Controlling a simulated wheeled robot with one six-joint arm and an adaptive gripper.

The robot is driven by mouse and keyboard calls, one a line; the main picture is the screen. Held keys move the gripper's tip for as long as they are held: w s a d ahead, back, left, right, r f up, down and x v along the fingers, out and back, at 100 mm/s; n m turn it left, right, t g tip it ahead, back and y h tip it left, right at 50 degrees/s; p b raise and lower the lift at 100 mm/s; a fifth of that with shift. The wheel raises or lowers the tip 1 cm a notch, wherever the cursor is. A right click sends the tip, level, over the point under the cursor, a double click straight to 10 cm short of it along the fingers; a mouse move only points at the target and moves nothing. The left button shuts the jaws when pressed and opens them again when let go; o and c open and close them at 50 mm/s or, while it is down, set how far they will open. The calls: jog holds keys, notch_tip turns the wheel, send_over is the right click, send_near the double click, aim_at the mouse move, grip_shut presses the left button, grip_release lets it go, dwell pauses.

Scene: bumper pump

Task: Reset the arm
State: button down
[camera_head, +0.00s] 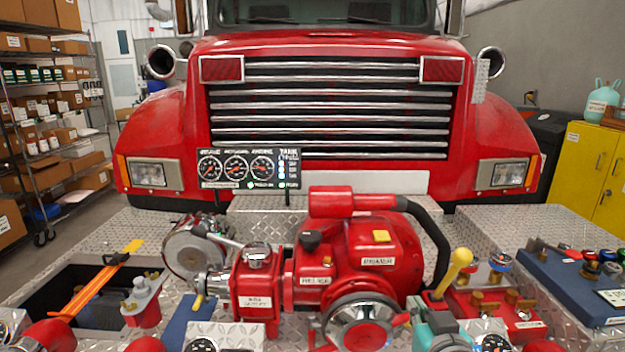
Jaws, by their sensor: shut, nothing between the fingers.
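My arm and my gripper do not show in the head view. The red bumper pump (374,255) stands in the middle on the diamond-plate bumper, with labelled red housings and a yellow button. A chrome-rimmed red round part (362,324) is at its front. A lever with a yellow knob (459,258) leans up and right beside the pump. A panel with three dials (236,168) stands behind the pump at the left.
The red fire truck's grille (330,110) rises close behind. An open recess (90,290) with an orange strap (95,285) is at left. A blue tray (570,290) with small fittings is at right. Shelves (45,130) and a yellow cabinet (590,175) stand farther off.

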jog(key=s+f, duration=1.8)
jog(key=f, duration=0.4)
jog(key=s+f, duration=0.1)
jog(key=s, duration=2.4)
jog(key=shift+f, duration=0.2)
jog(key=shift+d, duration=0.1)
